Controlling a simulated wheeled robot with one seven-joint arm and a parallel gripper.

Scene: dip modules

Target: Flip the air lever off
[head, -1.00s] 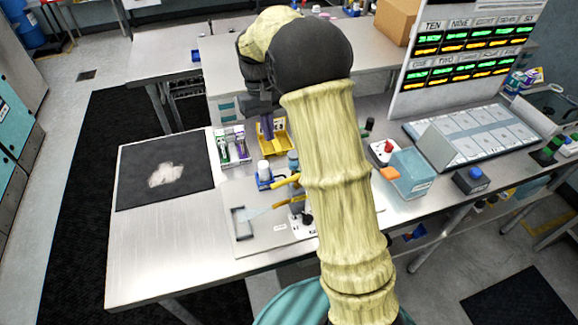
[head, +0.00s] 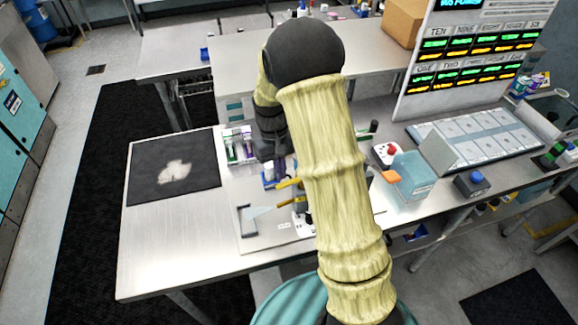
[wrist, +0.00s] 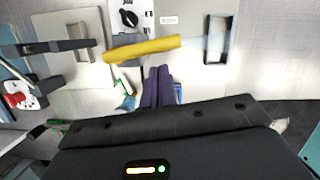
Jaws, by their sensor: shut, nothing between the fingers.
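My gripper (wrist: 157,88) shows its dark purple fingers closed together, with nothing between them, in the wrist view. The fingertips point at a yellow bar (wrist: 142,48) and sit just below it in the picture; I cannot tell whether they touch. Past the bar is a white plate with a black knob (wrist: 128,18) and small markings, possibly the air lever; I cannot read it for sure. In the head view the same white plate (head: 303,227) is partly behind my arm, beside the yellow bars (head: 288,184). My gripper's fingertips are hard to make out there.
A clear box with an orange part (head: 391,176) and a red button box (head: 385,152) stand right of my arm. A black mat (head: 150,180) lies at the left. A dark bar (wrist: 45,47) crosses the wrist view's left side. The bench's front left is clear.

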